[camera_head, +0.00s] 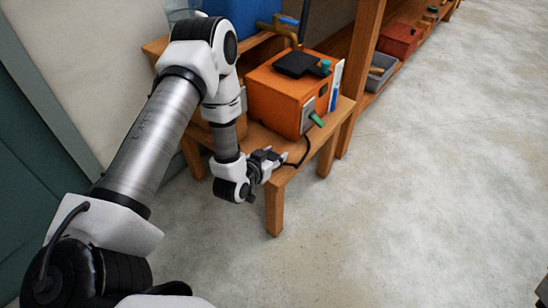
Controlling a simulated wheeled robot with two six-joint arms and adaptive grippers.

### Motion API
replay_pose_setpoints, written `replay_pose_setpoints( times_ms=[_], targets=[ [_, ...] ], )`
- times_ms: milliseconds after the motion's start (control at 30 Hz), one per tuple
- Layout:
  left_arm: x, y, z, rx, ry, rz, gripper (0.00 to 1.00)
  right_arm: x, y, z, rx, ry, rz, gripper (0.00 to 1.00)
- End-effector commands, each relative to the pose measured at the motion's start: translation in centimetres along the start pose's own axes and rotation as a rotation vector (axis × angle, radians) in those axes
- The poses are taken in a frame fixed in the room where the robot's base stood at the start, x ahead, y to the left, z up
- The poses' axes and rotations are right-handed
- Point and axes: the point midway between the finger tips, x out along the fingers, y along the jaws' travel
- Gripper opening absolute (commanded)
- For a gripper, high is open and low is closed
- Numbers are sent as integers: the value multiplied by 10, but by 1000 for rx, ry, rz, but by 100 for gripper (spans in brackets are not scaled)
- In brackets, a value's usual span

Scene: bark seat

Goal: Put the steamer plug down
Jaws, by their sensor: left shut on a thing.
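The steamer is an orange box (275,98) on a small wooden table (275,183), with a black cord (304,152) running down from its front. My left gripper (279,157) is at the table's front edge, at the end of that cord. It is shut on the steamer plug, which is small, dark and mostly hidden by the fingers. I cannot tell whether the plug touches the tabletop. My right gripper is not in view.
A black object (299,64) lies on the steamer, and a green part (316,119) sticks out of its front. A white and blue upright item (336,84) stands beside it. A wooden shelf with a red box (399,40) and a grey bin (380,72) is behind right.

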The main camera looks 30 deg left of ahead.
Motion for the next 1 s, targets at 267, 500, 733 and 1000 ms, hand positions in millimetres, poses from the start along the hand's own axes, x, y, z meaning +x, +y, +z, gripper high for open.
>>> replay_pose_setpoints(
  times_ms=[267, 500, 733, 1000],
  targets=[
    [0, 0, 2, 0, 0, 0, 54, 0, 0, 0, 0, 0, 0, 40],
    [0, 0, 2, 1, 0, 0, 65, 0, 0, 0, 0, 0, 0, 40],
    [-7, 0, 1, 0, -3, 0, 65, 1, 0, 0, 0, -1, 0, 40],
    [-64, 0, -1, -2, -5, 0, 65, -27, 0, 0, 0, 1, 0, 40]
  ],
)
